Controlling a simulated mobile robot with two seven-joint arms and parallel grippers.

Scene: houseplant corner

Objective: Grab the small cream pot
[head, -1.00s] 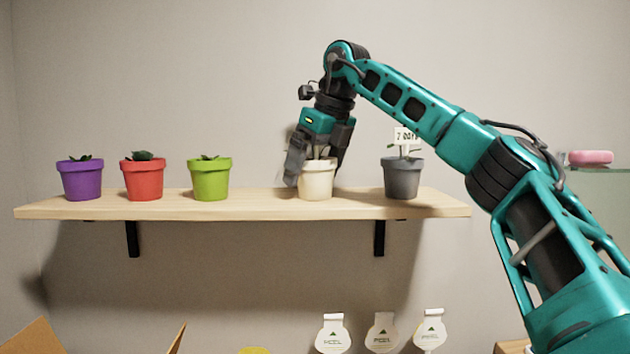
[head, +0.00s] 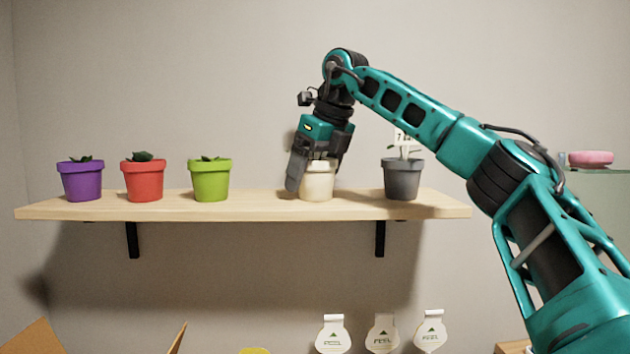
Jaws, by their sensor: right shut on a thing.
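The small cream pot (head: 318,183) stands upright on the wooden shelf (head: 260,210), right of its middle. My right gripper (head: 316,176) reaches down over it from above and is shut on it, one finger at the pot's left side and the other at its right. The gripper hides the pot's upper part and any plant in it. The left gripper is not in view.
A grey pot (head: 402,180) with a small white sign stands close to the right. Green (head: 211,181), red (head: 142,180) and purple (head: 81,181) pots stand to the left. The shelf is bare between the green and cream pots. A pink dish (head: 590,158) sits at far right.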

